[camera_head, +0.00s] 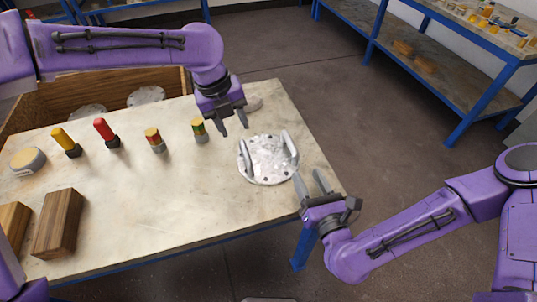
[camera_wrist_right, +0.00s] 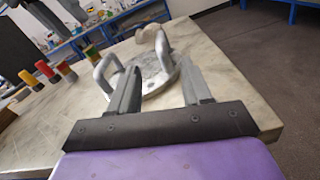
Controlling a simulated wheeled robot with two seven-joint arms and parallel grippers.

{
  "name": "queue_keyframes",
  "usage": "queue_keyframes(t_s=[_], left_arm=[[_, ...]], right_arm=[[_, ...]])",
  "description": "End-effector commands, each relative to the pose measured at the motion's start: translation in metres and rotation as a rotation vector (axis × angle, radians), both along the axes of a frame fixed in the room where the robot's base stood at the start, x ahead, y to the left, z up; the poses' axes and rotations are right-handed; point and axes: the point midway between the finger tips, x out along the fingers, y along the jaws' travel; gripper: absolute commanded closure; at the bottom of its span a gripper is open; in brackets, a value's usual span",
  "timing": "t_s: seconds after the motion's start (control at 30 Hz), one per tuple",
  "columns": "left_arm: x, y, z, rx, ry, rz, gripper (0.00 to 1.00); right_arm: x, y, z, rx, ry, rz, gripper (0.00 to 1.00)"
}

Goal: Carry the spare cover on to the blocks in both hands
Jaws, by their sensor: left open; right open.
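The spare cover (camera_head: 267,165) is a round, pale metal disc with bolt holes near its rim and two upright handles. It lies flat near the table's right end, and it also shows in the right wrist view (camera_wrist_right: 152,78). My left gripper (camera_head: 234,124) is open and empty, above and behind the cover's left side. My right gripper (camera_head: 311,184) is open and empty, just beyond the cover's right front edge. In the right wrist view its fingers (camera_wrist_right: 158,92) point toward the cover's handles. Two wooden blocks (camera_head: 58,223) (camera_head: 14,222) lie at the table's left front.
Yellow (camera_head: 66,142), red (camera_head: 106,132) and banded pegs (camera_head: 155,139) (camera_head: 200,130) stand on the table between the cover and its left end. A wooden crate (camera_head: 100,95) with discs stands behind. The table's front middle is clear.

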Motion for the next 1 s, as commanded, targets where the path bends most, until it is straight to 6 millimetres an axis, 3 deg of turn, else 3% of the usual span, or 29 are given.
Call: queue_keyframes(t_s=[0.5,0.7,0.97,1.0], left_arm=[[0.006,-0.014,-0.086,0.001,0.003,0.005,0.55],[0.007,-0.016,-0.100,0.000,0.000,0.005,0.55],[0.007,-0.016,-0.100,0.000,0.000,0.005,0.55],[0.007,-0.016,-0.100,0.000,0.000,0.005,0.65]], right_arm=[[0.082,0.031,0.000,-0.003,-0.002,0.004,0.51],[0.095,0.036,0.000,-0.001,0.000,0.004,0.51],[0.096,0.036,0.000,-0.001,0.000,0.004,0.51],[0.096,0.036,0.000,-0.001,0.000,0.004,0.61]])
